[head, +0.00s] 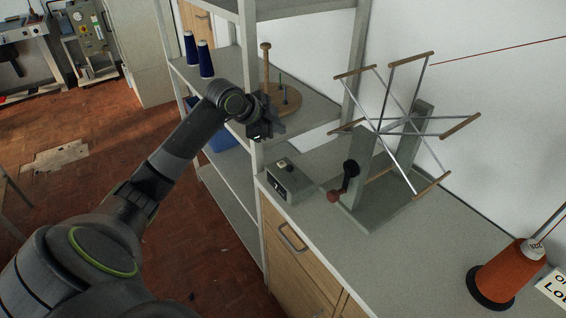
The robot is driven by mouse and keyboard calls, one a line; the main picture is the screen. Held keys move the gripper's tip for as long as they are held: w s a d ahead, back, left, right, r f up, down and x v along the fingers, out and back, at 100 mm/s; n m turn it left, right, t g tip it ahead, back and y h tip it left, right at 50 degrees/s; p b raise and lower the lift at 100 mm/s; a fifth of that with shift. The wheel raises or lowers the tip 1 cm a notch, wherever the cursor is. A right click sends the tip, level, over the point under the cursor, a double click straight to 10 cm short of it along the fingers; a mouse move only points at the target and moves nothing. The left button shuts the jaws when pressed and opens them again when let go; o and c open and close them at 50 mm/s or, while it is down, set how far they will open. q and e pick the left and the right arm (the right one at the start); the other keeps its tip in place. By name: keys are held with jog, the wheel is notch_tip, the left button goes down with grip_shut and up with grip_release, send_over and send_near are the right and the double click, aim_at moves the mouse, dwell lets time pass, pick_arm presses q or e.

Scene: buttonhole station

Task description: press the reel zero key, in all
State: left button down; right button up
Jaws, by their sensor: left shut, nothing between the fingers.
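A small grey-green box (291,183) with a dark display on its front stands on the worktop, left of the reel. A small pale and dark key (284,164) sits on its top; I take it for the reel zero key. My left gripper (272,129) is shut and empty, in the air above and slightly left of the box, apart from the key. The reel (408,125), with metal spokes and wooden bars, stands on a grey-green frame with a red-knobbed crank (346,182). My right gripper is not in view.
The worktop (405,265) is bare in front of the reel. An orange thread cone (505,272) stands at the right beside a label card (555,285). Shelves behind my left arm hold blue cones (205,60) and a round wooden stand (292,106); a shelf post rises close to the gripper.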

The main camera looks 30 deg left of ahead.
pick_arm(q)
jog(key=shift+f, duration=0.15)
jog(key=b, duration=0.7)
send_over(282, 164)
jog(key=f, duration=0.4)
jog(key=s+f, duration=0.1)
jog(key=f, duration=0.1)
jog(key=shift+a+f, duration=0.15)
jog(key=shift+a, duration=0.2)
jog(key=shift+f+b, duration=0.4)
jog(key=shift+f, duration=0.8)
jog(key=shift+w, duration=0.1)
jog(key=shift+f, duration=0.15)
jog(key=shift+f, duration=0.25)
